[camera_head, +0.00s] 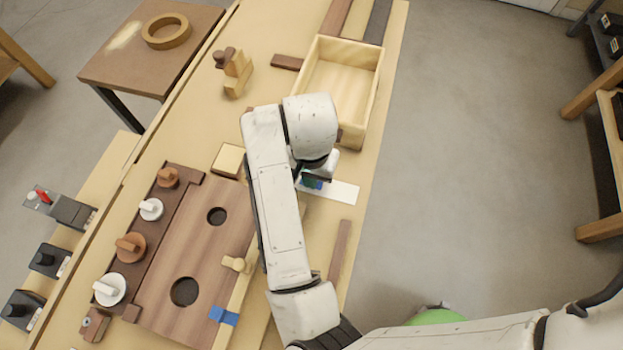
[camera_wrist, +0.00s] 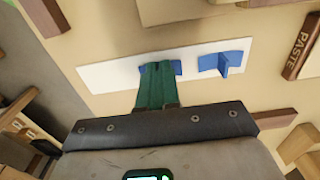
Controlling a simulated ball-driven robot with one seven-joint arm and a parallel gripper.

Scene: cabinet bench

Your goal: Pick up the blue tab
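A blue tab (camera_wrist: 177,68) is on a white strip (camera_wrist: 105,76) in the wrist view. My gripper (camera_wrist: 159,66) has its green fingertips down over this tab's middle, close together, with blue showing on both sides. The fingers look shut on its upright fin, which they hide. A second blue tab (camera_wrist: 226,64), with a flat base and a thin upright fin, stands free on the strip to the right. In the head view the white strip (camera_head: 343,191) lies on the bench, with some blue (camera_head: 313,185) beside my gripper. The arm hides the rest.
An open wooden box (camera_head: 343,85) stands behind the strip. A brown board (camera_head: 205,250) with knobs and holes lies left of my arm, with a blue piece (camera_head: 223,316) at its lower edge. A dark bar marked PASTE (camera_wrist: 302,45) lies right of the strip.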

